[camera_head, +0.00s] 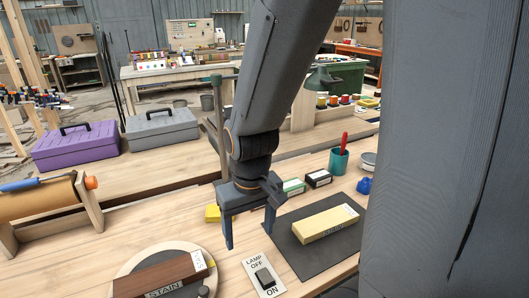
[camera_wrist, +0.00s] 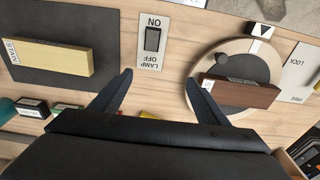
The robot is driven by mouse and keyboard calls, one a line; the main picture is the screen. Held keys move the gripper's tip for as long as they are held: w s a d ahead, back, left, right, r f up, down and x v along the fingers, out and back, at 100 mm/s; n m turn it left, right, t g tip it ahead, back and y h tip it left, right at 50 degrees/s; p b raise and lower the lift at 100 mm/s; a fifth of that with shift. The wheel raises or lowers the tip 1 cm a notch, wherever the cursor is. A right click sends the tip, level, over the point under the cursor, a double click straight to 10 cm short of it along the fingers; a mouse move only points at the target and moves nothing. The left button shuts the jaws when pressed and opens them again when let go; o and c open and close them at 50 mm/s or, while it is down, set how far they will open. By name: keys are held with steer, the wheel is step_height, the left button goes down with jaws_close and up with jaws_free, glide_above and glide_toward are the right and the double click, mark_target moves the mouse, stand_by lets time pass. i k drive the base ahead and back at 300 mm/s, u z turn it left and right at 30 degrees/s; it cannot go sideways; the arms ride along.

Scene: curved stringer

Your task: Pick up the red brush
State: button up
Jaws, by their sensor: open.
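A red handle (camera_head: 344,139), which looks like the red brush, stands upright in a teal cup (camera_head: 338,161) at the right of the workbench in the head view. Its lower part is hidden in the cup. My gripper (camera_head: 248,238) is open and empty, pointing down over the bench, to the left of and nearer than the cup. In the wrist view my gripper (camera_wrist: 159,76) has its fingers spread with bare bench between them. A teal edge (camera_wrist: 6,108), perhaps the cup, shows at the left there; no red handle shows.
A dark mat (camera_head: 298,243) with a yellow block (camera_head: 325,223) lies right of my gripper. A lamp switch (camera_head: 264,277) and a round turntable (camera_head: 127,270) bearing a brown STAIN block (camera_head: 164,274) are nearer. Small boxes (camera_head: 318,179) stand left of the cup, a blue item (camera_head: 364,186) right.

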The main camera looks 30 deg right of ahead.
mark_target(343, 144)
steer(key=u, duration=0.05)
steer(key=k, duration=1.05)
steer(key=z, duration=0.8)
steer(key=i, duration=0.3)
steer(key=z, duration=0.25)
